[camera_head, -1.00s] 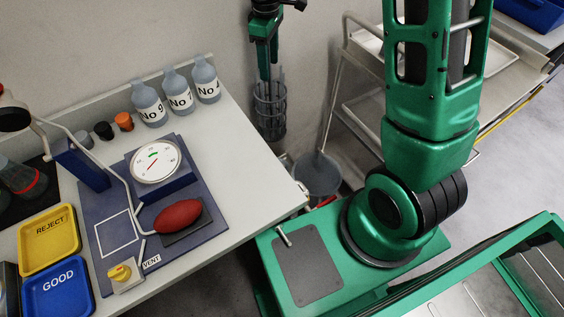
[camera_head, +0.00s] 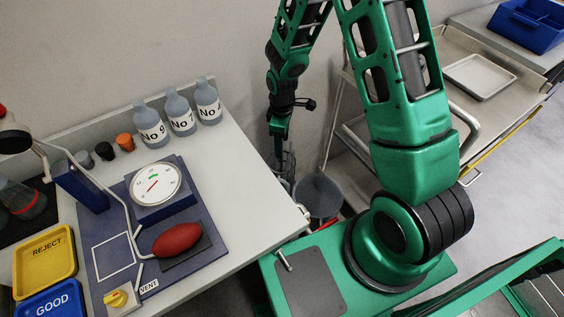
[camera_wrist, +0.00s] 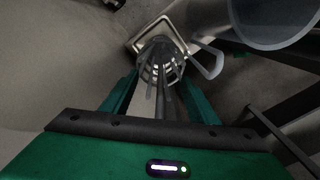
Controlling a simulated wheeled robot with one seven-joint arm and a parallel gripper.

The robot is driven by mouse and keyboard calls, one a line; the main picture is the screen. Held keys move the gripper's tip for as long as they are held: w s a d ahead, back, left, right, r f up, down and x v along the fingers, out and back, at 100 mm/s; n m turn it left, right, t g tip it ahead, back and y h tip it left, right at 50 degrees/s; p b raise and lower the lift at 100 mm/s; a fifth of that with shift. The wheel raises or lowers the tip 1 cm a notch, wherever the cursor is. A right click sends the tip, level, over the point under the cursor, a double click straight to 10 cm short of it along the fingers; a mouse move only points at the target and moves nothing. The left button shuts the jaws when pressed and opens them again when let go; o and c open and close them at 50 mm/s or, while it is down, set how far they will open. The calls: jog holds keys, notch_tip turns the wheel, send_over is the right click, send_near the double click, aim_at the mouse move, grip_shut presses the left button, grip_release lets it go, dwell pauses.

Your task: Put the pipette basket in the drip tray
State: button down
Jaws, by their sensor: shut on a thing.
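The pipette basket is a grey, slatted, tube-like cage (camera_head: 288,165). It hangs below my gripper (camera_head: 279,140), beyond the right end of the bench, its lower part hidden there. In the wrist view the basket (camera_wrist: 160,66) lies between the two green fingers, with a pale square frame around its far end. My gripper is shut on it. A pale shallow rectangular tray (camera_head: 480,76), apparently the drip tray, lies on top of the metal trolley at the upper right. It looks empty and is well apart from the basket.
A grey bucket (camera_head: 318,196) stands on the floor close beside the basket. The bench (camera_head: 245,185) holds bottles, a gauge and sorting trays. The trolley (camera_head: 505,110) has a raised rail. A blue bin (camera_head: 530,24) stands behind it.

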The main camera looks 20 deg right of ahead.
send_over(282, 162)
jog(key=shift+w+f, duration=0.15)
jog(key=shift+f, duration=1.3)
jog(key=shift+w+f, duration=0.1)
jog(key=shift+f, duration=1.3)
jog(key=c, duration=0.7)
grip_release()
jog(key=shift+f, duration=0.1)
